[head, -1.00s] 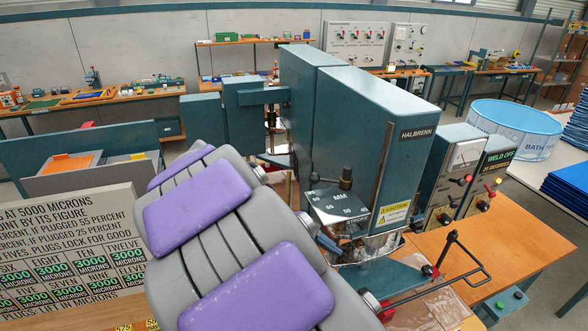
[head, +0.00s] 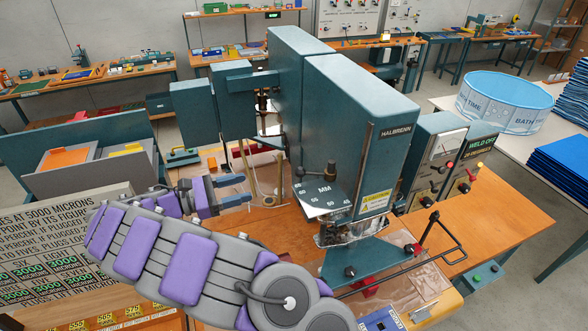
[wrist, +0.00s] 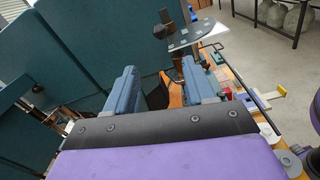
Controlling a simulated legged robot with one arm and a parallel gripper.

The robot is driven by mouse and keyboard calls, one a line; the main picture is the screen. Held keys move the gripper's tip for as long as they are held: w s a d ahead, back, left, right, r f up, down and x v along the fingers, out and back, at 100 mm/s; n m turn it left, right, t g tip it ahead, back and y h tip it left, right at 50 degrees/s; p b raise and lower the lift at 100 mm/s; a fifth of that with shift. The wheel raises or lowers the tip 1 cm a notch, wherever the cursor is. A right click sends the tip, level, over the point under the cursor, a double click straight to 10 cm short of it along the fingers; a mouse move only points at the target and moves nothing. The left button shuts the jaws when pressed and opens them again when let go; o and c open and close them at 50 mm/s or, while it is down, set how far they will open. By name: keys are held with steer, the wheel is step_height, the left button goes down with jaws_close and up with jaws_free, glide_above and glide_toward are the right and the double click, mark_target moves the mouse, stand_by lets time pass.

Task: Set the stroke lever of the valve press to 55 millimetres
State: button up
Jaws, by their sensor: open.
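The valve press (head: 365,120) is a tall teal machine marked HALBRENN, in the middle of the head view. On its front sits a grey stroke plate (head: 322,199) marked MM with figures along its edge. The dark stroke lever (head: 315,172) stands on the plate's back edge; which figure it is set to cannot be told. My gripper (head: 240,190) is open and empty, left of the plate and apart from it. In the wrist view the plate (wrist: 198,38) and the dark lever (wrist: 165,18) lie beyond my blue fingers (wrist: 158,75).
A black rod handle (head: 450,243) juts out at the press's front right. A printed board (head: 60,240) and a tray holder (head: 95,165) are at the left.

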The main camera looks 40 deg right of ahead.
glide_toward(296, 174)
steer(key=w, duration=0.1)
steer(key=x, duration=0.9)
steer(key=p+x, duration=0.1)
steer(key=x, duration=0.3)
steer(key=shift+d+f, duration=0.25)
steer(key=shift+f, duration=0.15)
steer(key=a, duration=0.4)
steer(key=shift+r, duration=0.3)
steer(key=shift+c, duration=0.4)
steer(key=x, duration=0.3)
steer(key=shift+w+d+f, duration=0.15)
steer(key=shift+w+d, duration=0.05)
steer(key=shift+w, duration=0.1)
steer(key=c, duration=0.6)
steer(key=shift+a, duration=0.1)
steer(key=c, duration=0.3)
steer(key=shift+a, duration=0.15)
jaws_close()
